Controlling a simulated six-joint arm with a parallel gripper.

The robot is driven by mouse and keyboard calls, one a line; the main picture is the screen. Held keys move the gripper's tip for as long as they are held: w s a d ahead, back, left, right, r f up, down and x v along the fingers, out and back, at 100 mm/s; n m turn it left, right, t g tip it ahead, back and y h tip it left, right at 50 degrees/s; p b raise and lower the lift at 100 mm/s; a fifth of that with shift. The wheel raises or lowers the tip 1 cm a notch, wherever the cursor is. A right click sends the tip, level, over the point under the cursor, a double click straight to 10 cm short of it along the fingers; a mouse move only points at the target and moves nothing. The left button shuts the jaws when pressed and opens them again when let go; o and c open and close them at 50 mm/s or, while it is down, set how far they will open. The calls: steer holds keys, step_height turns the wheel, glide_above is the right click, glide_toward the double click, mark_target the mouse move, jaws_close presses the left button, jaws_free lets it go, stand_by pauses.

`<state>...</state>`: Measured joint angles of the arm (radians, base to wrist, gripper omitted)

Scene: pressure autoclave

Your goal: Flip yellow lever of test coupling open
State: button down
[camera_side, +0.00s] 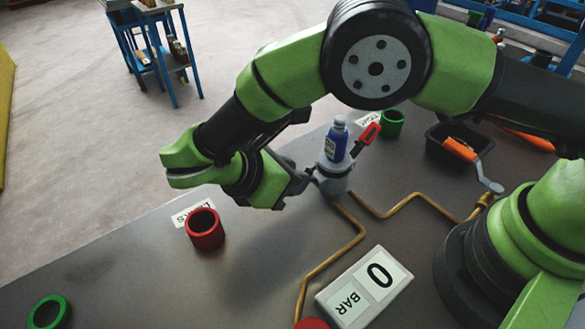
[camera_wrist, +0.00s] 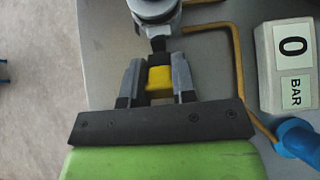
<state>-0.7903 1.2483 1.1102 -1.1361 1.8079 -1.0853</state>
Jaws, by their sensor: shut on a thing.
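The test coupling (camera_side: 333,181) is a grey fitting on the table, with a blue bottle-like part (camera_side: 336,145) standing upright on it. In the wrist view the coupling (camera_wrist: 152,10) is at the top edge, partly cut off. The yellow lever (camera_wrist: 158,77) extends from it towards me, between my fingers. My gripper (camera_wrist: 158,80) is shut on the yellow lever. In the side view my gripper (camera_side: 302,184) is just left of the coupling, and the yellow lever is hidden there. A red-handled lever (camera_side: 367,136) sticks up on the coupling's far right side.
A pressure display (camera_side: 364,287) reads 0 BAR. Yellow pipes (camera_side: 335,257) run across the table.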

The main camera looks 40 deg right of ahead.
stand_by(0.5)
steer(key=c, duration=0.9)
jaws_free()
steer(key=shift+a, duration=0.1)
steer(key=shift+v, duration=3.7)
steer(key=shift+f, duration=0.1)
